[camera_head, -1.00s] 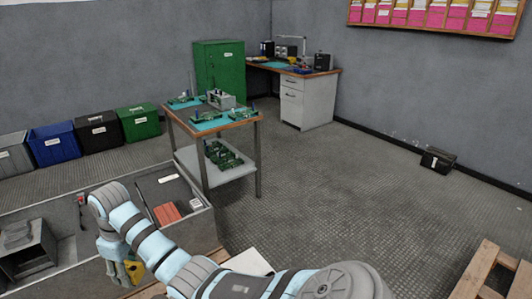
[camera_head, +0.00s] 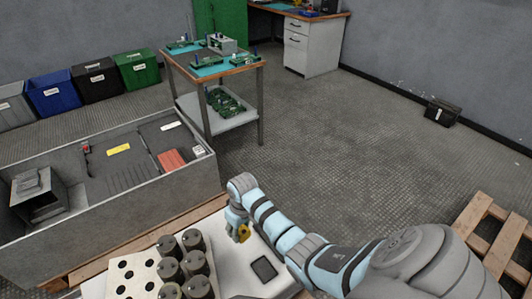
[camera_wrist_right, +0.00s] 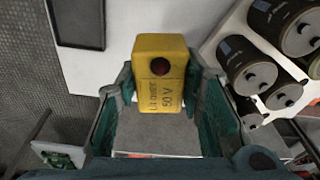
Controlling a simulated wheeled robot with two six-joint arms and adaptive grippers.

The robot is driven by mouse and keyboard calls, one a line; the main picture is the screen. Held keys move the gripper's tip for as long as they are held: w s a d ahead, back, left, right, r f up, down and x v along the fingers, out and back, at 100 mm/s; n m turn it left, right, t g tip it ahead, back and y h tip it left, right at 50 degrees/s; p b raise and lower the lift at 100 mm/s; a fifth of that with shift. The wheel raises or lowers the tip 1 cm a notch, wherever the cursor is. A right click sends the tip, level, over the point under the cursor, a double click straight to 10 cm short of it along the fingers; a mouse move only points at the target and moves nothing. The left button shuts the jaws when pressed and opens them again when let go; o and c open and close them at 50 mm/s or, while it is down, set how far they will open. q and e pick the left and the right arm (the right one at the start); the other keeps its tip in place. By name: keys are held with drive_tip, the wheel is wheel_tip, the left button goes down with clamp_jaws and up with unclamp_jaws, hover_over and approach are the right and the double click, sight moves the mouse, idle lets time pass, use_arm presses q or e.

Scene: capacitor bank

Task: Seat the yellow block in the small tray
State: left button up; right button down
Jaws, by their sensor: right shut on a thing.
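The yellow block (camera_head: 244,234) is held by my right gripper (camera_head: 238,229) above the white surface. In the right wrist view the block (camera_wrist_right: 160,75) sits between the two green-grey fingers. It shows dark lettering and a round dark red spot. In the wrist view part of the tray (camera_wrist_right: 77,22) shows at the upper left, apart from the block. My left gripper is not in view.
Several dark cylinders (camera_head: 195,262) stand left of the gripper, beside a pale board with dark round holes (camera_head: 125,275). Behind is a large grey open bin (camera_head: 150,205). The white surface (camera_head: 232,272) between cylinders and tray is clear. A wooden pallet (camera_head: 485,240) lies at right.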

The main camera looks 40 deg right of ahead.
drive_tip(key=s+f+b, duration=0.1)
drive_tip(key=s+f, duration=0.1)
drive_tip(key=f, duration=0.2)
drive_tip(key=s+d+f+m+b, duration=0.1)
drive_tip(key=s+f+b, duration=0.1)
drive_tip(key=f, duration=0.3)
drive_tip(key=s+d+f+m+b, duration=0.1)
drive_tip(key=s+f+b, duration=0.1)
drive_tip(key=s+f, duration=0.2)
drive_tip(key=shift+s+d+f, duration=0.15)
drive_tip(key=shift+s+d, duration=0.1)
drive_tip(key=shift+f+b, duration=0.25)
drive_tip(key=shift+b, duration=0.2)
drive_tip(key=shift+f, duration=0.15)
drive_tip(key=shift+r, duration=0.2)
drive_tip(key=shift+f+p, duration=0.1)
drive_tip(key=shift+p, duration=0.2)
